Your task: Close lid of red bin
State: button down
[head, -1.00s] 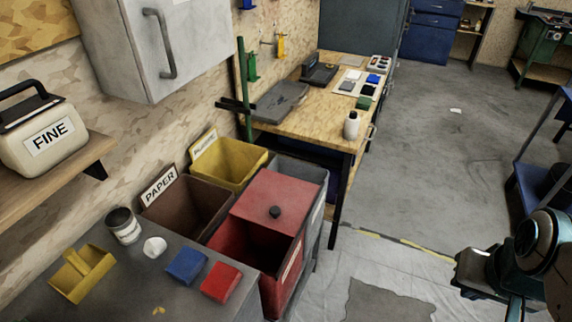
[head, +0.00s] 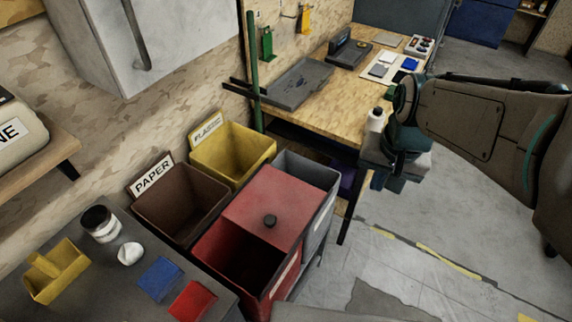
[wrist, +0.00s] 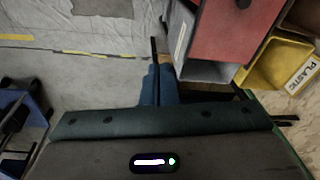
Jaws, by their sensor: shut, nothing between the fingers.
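The red bin (head: 223,258) stands among the other bins, its near part open and dark inside. The red lid also shows in the wrist view (wrist: 232,28) at the top right. My gripper (head: 388,178) is shut and empty, in the air to the right of the bins by the workbench corner, apart from the lid. In the wrist view the fingers (wrist: 157,80) point toward the floor and the bin's side.
A brown paper bin (head: 180,205) and a yellow plastic bin (head: 233,155) stand left of and behind the red bin. A grey bin (head: 318,178) adjoins it. The floor at right is mostly clear.

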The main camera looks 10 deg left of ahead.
jog(key=w+a+f+m+g, duration=0.2)
jog(key=w+a+f, duration=0.3)
jog(key=w+a, duration=0.3)
jog(key=m+g+y, duration=0.1)
jog(key=m+g, duration=0.2)
send_near(278, 217)
jog(key=f+p, duration=0.1)
jog(key=w+d+f+p, duration=0.1)
jog(key=shift+p, duration=0.35)
jog(key=s, duration=0.1)
jog(key=s+a+f+p, duration=0.1)
jog(key=shift+s+a+f, duration=0.15)
jog(key=shift+s+a, duration=0.15)
jog(key=shift+s, duration=0.05)
jog(key=shift+s+a+f, duration=0.2)
jog(key=shift+s+a, duration=0.1)
jog(key=shift+s, duration=0.2)
jog(key=shift+s+a, duration=0.1)
jog(key=shift+s, duration=0.05)
jog(key=s+a+b, duration=0.1)
jog(key=s+a, duration=0.4)
jog(key=s, duration=0.8)
jog(key=shift+b, duration=0.4)
jog(key=shift+s+a, duration=0.15)
jog(key=shift+s, duration=0.05)
